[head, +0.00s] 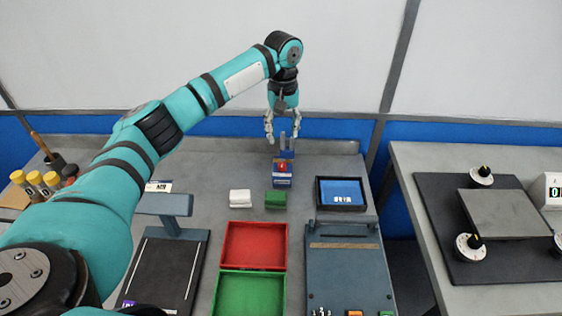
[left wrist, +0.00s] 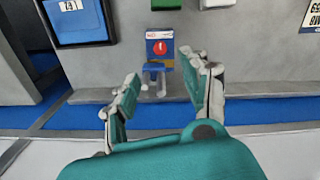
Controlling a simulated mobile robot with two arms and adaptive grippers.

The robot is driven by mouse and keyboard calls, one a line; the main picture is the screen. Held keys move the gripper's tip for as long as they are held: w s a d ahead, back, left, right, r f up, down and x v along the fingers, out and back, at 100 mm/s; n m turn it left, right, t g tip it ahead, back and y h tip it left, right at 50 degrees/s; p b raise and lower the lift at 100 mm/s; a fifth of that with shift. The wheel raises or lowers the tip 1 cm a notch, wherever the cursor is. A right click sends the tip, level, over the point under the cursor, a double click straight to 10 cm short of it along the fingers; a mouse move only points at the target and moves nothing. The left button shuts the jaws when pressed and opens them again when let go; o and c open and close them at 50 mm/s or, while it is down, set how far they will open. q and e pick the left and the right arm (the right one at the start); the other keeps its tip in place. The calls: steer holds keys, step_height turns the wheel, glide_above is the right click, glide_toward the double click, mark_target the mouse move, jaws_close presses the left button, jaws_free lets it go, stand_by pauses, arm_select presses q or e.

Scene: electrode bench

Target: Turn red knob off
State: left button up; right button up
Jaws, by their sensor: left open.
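The red knob (head: 282,167) sits on a small blue box (head: 282,181) at the back of the bench. In the left wrist view the red knob (left wrist: 160,47) shows a white mark, with the blue box (left wrist: 160,60) around it. My left gripper (head: 283,138) is open and empty, pointing down above and just behind the box. In the left wrist view its two fingers (left wrist: 163,90) stand apart on either side of a grey bracket at the box's edge, clear of the knob. My right gripper is not in view.
A white block (head: 240,197) and a green block (head: 275,200) lie in front of the box. Red (head: 226,246) and green (head: 225,292) trays are nearer. A second bench (head: 400,165) stands right, across a gap.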

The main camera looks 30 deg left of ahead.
mark_target(282, 165)
arm_select(q)
step_height(282, 165, down, 12)
steer(key=shift+f+p, duration=0.1)
steer(key=shift+p, duration=0.3)
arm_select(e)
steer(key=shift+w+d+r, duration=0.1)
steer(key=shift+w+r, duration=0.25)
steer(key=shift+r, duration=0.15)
arm_select(q)
steer(key=shift+c, duration=0.2)
steer(key=shift+w, duration=0.1)
jaws_close()
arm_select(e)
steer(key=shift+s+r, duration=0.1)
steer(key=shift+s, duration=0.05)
